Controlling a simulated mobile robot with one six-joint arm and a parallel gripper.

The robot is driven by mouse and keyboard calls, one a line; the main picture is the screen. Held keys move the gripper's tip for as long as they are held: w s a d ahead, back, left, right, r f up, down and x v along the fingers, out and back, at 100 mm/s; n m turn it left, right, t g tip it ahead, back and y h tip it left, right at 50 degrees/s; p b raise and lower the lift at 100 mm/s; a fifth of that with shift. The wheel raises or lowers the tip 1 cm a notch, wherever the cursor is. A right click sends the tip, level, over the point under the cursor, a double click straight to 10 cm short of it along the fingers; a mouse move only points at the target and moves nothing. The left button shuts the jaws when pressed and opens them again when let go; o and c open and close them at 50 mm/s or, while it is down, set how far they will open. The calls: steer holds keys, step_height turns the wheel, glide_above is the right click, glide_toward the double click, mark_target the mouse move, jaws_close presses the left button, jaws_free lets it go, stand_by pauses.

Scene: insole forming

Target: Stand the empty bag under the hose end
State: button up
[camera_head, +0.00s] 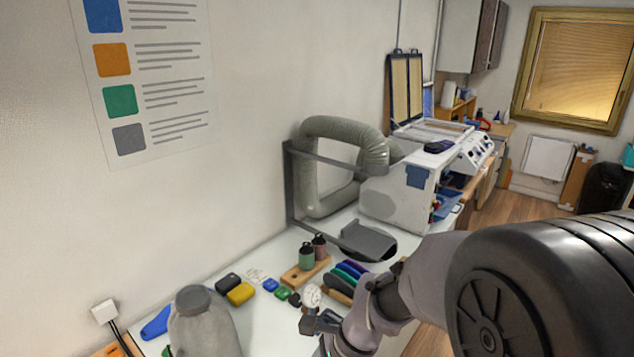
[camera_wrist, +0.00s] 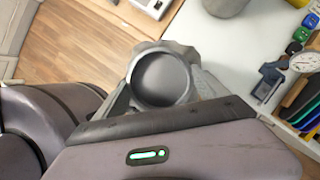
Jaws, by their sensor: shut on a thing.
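My gripper (camera_wrist: 160,100) shows in the wrist view, shut on a grey thing with a wide round open mouth, which looks like the empty bag (camera_wrist: 160,78). Its dark inside faces the camera; its lower part is hidden. In the head view the gripper and held bag are out of sight below the bottom edge. The ribbed grey-green hose (camera_head: 345,130) loops beside the wall above the bench; which part is its free end is unclear. A second grey bag (camera_head: 203,328), bulging with a gathered top, stands on the bench; its top also shows in the wrist view (camera_wrist: 226,6).
The white bench (camera_head: 250,325) carries coloured blocks (camera_head: 240,293), a wooden rack with two bottles (camera_head: 305,272), a dial gauge (camera_head: 312,295) and coloured insole-like pieces (camera_head: 346,277). A metal bracket (camera_head: 291,190) and white machine (camera_head: 400,195) flank the hose. Wooden floor (camera_wrist: 75,45) is clear.

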steer(key=shift+w+d+f+n+b, duration=0.1)
steer(key=shift+w+f+n+b, duration=0.3)
steer(key=shift+f, duration=0.3)
steer(key=w+d+f+n+g+h+b, duration=0.1)
steer(key=d+f+n+b, duration=0.3)
steer(key=f+b, duration=0.5)
steer(key=w+d+f+n+g+h+b, duration=0.1)
steer(key=w+d+f+n+h+b, duration=0.1)
steer(key=d+f+n+b, duration=0.3)
steer(key=w+d+f+n+g+h+b, duration=0.1)
steer(key=w+d+f+n+g+b, duration=0.1)
steer(key=d+f+n+b, duration=0.2)
step_height(320, 180, down, 13)
steer(key=n+b, duration=0.3)
steer(key=b, duration=0.5)
steer(key=shift+d+b, duration=0.35)
steer(key=shift+d, duration=0.05)
steer(key=shift+r, duration=0.1)
